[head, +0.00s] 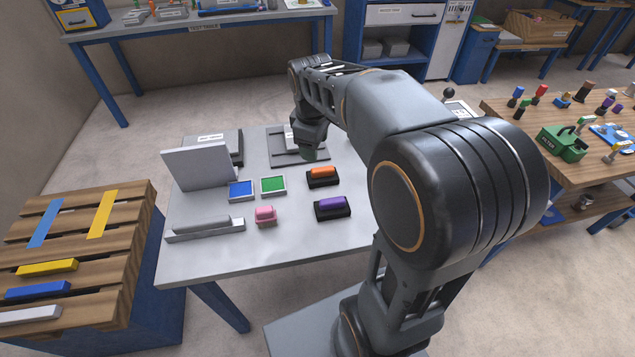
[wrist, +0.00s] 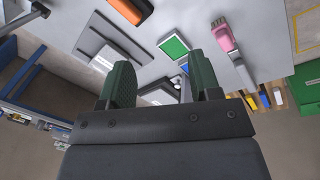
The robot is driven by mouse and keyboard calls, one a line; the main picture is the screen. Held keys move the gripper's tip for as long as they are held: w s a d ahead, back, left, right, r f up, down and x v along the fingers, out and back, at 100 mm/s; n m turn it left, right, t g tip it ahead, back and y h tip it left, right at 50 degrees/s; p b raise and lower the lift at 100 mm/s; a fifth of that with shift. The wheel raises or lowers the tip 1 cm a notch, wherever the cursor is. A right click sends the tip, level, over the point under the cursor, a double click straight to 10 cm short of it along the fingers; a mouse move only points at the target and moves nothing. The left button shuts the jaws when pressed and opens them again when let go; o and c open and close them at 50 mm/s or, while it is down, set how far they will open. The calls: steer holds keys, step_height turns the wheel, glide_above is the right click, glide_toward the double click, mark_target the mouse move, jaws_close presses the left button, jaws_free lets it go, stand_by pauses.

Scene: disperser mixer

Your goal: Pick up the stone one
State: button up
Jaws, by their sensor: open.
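No object is clearly marked as the stone one. A long grey bar (head: 203,225), stone-like in colour, lies in a shallow grey holder at the table's front left; it also shows in the wrist view (wrist: 242,70). A pink block (head: 265,214) stands to its right, also in the wrist view (wrist: 222,35). An orange block (head: 322,172) and a purple block (head: 332,202) sit on black bases. My gripper (head: 313,153) is above the table's back part, away from the grey bar. In the wrist view its green fingers (wrist: 162,80) are apart with nothing held between them.
Blue (head: 241,189) and green (head: 273,185) pads lie mid-table. An upright grey panel (head: 198,167) stands behind the bar. A flat grey plate (head: 285,158) lies near my gripper. A wooden pallet stand (head: 130,235) with coloured bars is at left. The table's front is clear.

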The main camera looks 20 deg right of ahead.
steer(key=w+d+f+n+g+b, duration=0.2)
steer(key=w+d+f+n, duration=0.3)
steer(key=w, duration=0.4)
steer(key=n, duration=0.2)
glide_above(323, 169)
steer(key=a, duration=0.1)
steer(key=shift+h, duration=0.3)
steer(key=f, duration=0.7)
steer(key=shift+w+f, duration=0.3)
steer(key=shift+f, duration=0.05)
steer(key=shift+s+d+f, duration=0.1)
steer(key=shift+d+f, duration=0.05)
steer(key=shift+f, duration=0.95)
steer(key=shift+s+d+f, duration=0.1)
steer(key=shift+d+f, duration=0.1)
steer(key=shift+f, duration=0.95)
steer(key=shift+d+f, duration=0.15)
steer(key=shift+f, duration=0.95)
jaws_close()
